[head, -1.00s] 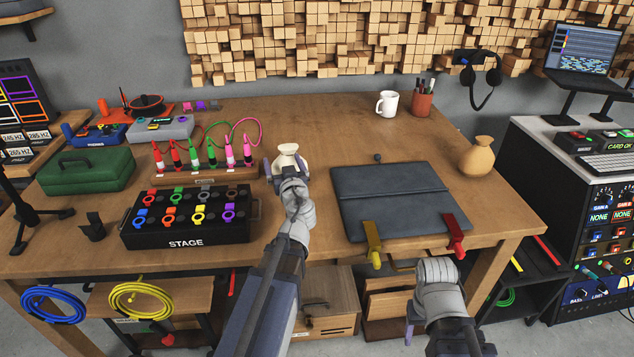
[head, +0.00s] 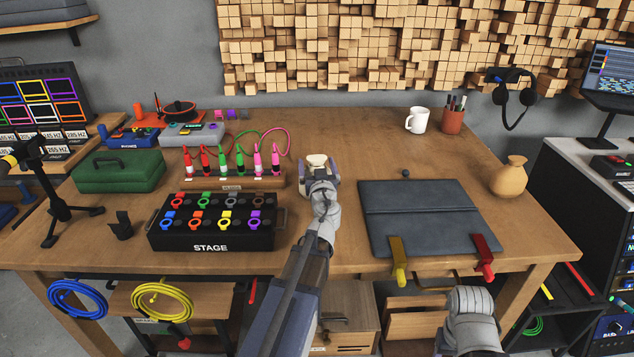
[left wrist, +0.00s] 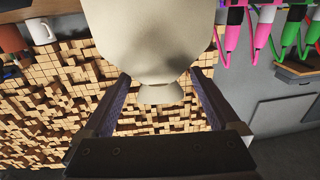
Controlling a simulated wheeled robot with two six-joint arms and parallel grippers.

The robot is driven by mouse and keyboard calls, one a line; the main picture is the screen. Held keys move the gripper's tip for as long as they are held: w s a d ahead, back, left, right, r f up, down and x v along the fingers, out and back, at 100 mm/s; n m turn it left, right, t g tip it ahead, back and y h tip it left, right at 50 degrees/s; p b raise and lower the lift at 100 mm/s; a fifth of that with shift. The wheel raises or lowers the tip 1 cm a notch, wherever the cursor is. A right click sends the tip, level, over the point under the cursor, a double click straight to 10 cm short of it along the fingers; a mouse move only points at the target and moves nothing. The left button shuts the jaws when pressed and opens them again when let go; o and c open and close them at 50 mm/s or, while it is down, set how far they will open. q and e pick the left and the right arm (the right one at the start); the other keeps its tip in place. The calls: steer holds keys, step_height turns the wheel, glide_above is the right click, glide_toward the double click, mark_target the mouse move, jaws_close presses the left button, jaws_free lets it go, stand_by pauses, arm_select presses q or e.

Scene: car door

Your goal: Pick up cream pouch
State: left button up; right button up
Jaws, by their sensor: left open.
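The cream pouch (head: 317,160) stands on the wooden table just beyond my left gripper, to the right of the plug rack. My left gripper (head: 319,177) is open, with its fingers around the pouch's lower sides in the head view. In the left wrist view, the pouch (left wrist: 165,45) fills the upper middle, its narrow neck and flared top pointing down in the picture. The open fingers (left wrist: 160,95) lie on either side of it with gaps visible near the neck. My right arm shows at the bottom right of the head view, but its fingertips are out of sight.
Left of the pouch are a plug rack (head: 233,181) with upright plugs and the black STAGE box (head: 212,236). Right of it lies a dark folder (head: 420,215) with two clamps. A tan pouch (head: 509,178) stands farther right. A mug (head: 417,121) is behind.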

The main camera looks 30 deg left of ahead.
arm_select(q)
steer(key=x, duration=0.4)
steer(key=shift+w+r, duration=0.1)
steer(key=shift+r, duration=0.05)
steer(key=shift+c, duration=0.3)
jaws_close()
stand_by(0.5)
